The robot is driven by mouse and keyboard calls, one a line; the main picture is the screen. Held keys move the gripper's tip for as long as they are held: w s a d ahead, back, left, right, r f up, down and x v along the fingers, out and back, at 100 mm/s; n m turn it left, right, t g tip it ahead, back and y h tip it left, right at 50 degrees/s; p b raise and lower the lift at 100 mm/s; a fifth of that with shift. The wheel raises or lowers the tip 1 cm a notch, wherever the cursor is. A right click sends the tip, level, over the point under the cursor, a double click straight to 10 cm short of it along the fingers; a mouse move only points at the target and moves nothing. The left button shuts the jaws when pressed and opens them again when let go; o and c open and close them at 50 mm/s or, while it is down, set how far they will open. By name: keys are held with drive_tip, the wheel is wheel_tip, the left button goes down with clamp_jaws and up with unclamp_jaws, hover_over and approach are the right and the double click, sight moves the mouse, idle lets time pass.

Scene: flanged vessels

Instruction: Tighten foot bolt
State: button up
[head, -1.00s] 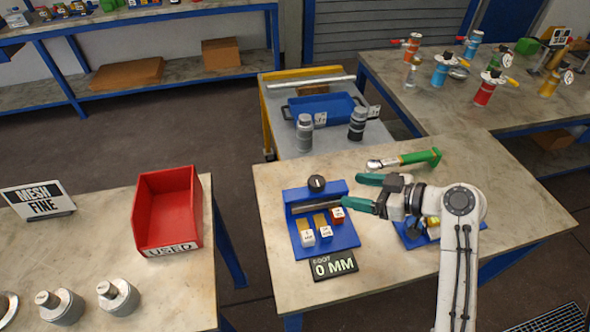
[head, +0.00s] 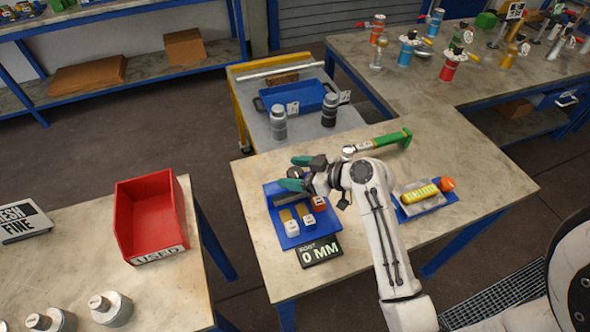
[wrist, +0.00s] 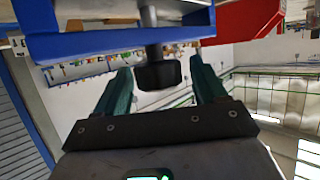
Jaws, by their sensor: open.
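The blue fixture (head: 300,232) on the front table bears a black round knob (head: 295,172) at its back, likely the foot bolt. The wrist view shows this knob (wrist: 157,75) on its dark shaft against the blue fixture (wrist: 100,42). My gripper (head: 296,172) has its teal fingers open, one on either side of the knob. In the wrist view the gripper (wrist: 159,85) shows gaps between both fingers and the knob. A display (head: 318,250) before the fixture reads "FOOT 0 MM".
A green-handled tool (head: 385,142) lies behind my arm. A blue tray (head: 408,217) with a yellow item stands right of my arm. Small labelled blocks (head: 309,221) sit on the fixture. A red bin (head: 150,218) stands on the left table, across a gap.

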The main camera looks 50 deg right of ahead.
drive_tip(key=shift+c, duration=0.3)
drive_tip(key=c, duration=0.9)
